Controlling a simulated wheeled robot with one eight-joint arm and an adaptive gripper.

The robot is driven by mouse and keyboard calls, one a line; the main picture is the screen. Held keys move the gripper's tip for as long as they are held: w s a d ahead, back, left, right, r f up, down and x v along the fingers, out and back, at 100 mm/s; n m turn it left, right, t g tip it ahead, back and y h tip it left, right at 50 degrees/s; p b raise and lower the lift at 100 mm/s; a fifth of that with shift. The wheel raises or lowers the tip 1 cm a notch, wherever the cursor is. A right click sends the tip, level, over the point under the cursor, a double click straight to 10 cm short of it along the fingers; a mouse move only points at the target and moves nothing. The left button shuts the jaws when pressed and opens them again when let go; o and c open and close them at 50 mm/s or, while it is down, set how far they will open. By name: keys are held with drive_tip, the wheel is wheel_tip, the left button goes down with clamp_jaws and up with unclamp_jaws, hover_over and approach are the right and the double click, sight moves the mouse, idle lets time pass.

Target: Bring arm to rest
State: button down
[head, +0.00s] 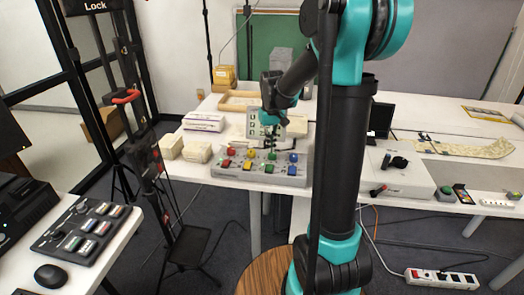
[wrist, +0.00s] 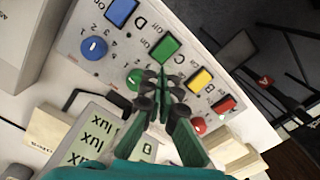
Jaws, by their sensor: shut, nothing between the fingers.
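My gripper (head: 270,143) is shut and empty above the grey control panel (head: 225,176) on the white table. In the wrist view the shut fingertips (wrist: 163,82) lie in front of the panel, near a green knob (wrist: 133,78) and a green square button (wrist: 164,47). I cannot tell whether the fingertips touch the panel. The panel carries coloured knobs and square buttons in red, yellow, green and blue. My arm reaches from the teal and black column toward the panel.
A white device (head: 399,180) with a black knob is at the right. A thin black stand (head: 150,165) rises at the left. A round wooden top (head: 262,272) is in front.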

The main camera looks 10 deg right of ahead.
drive_tip(key=shift+s, duration=0.15)
drive_tip(key=s+d+f+m+t, duration=0.1)
drive_tip(key=s+d+f+t, duration=0.1)
drive_tip(key=s, duration=0.9)
drive_tip(key=s+d+f+m+t, duration=0.1)
drive_tip(key=s+f, duration=0.4)
drive_tip(key=s, duration=0.5)
drive_tip(key=shift+s+d+t, duration=0.35)
drive_tip(key=shift+d+t, duration=0.2)
drive_tip(key=shift+t, duration=0.05)
